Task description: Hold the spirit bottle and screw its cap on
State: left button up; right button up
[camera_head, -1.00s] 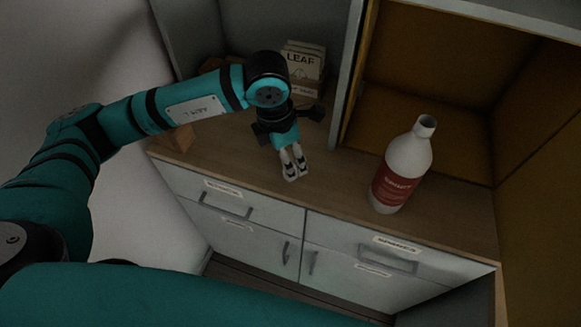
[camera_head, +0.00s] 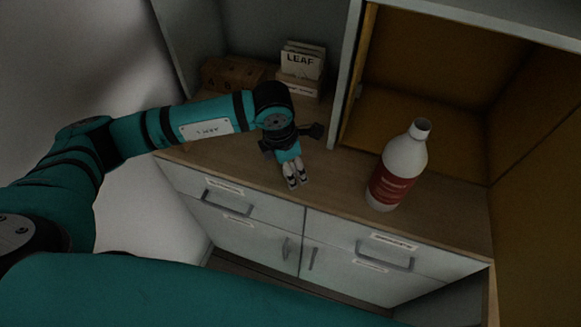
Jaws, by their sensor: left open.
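The spirit bottle (camera_head: 400,165) is white with a red label. It stands upright on the wooden counter to the right of the middle, and its neck is open with no cap on it. My left gripper (camera_head: 296,182) is open and points down over the front part of the counter, to the left of the bottle and apart from it. I see nothing between its fingers. I cannot make out a cap anywhere in view. My right gripper is not in view.
The counter (camera_head: 340,190) is clear between gripper and bottle. Behind stand a box of LEAF packets (camera_head: 302,65) and a brown box (camera_head: 232,75). A cabinet divider (camera_head: 350,75) rises left of the yellow-walled bay. Drawers with handles (camera_head: 385,258) are below the counter edge.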

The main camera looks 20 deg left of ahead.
aim_at(293, 167)
pick_arm(q)
jog(key=c, duration=0.8)
jog(key=shift+r, duration=0.1)
jog(key=shift+r+b, duration=0.35)
jog(key=shift+r, duration=0.15)
notch_tip(293, 167, up, 2)
jog(key=shift+w+r+b, duration=0.1)
jog(key=shift+b, duration=0.5)
jog(key=shift+s+d+r+b, duration=0.3)
jog(key=shift+s+d+b, duration=0.25)
jog(key=shift+s, duration=2.1)
jog(key=shift+s+d+r+b, duration=0.25)
jog(key=shift+s+d+b, duration=0.25)
jog(key=shift+s, duration=2.2)
jog(key=shift+s+d+r+b, duration=0.35)
jog(key=shift+s+b, duration=0.25)
jog(key=shift+s, duration=2.05)
jog(key=shift+f, duration=0.1)
